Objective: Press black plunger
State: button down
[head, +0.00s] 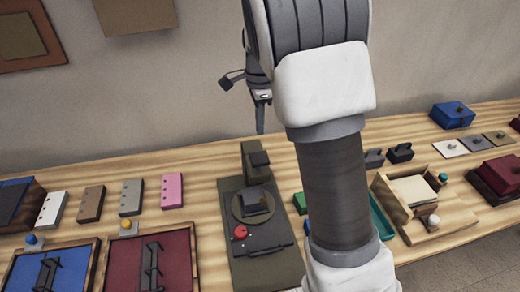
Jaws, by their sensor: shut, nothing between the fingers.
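I cannot tell for sure which thing is the black plunger. One candidate is a small black block with a nub on top (400,153), at the back of the table right of my arm, beside a similar dark grey block (374,159). My gripper (261,128) points down above the back of the table, behind and above the device's post. It is shut and empty, partly hidden behind my arm.
A wooden box (445,229) with white and teal knobs stands right of my arm. Blue (452,115) and dark red (500,178) boxes stand further right. Red (180,255) and blue (75,268) panels with handles lie front left, with several small coloured blocks behind them. The wall is close behind.

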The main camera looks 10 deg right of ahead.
aim_at(260, 158)
notch_tip(260, 158, down, 9)
jog(key=shift+f+p, duration=0.2)
jog(key=shift+p, duration=0.15)
jog(key=shift+f, duration=0.1)
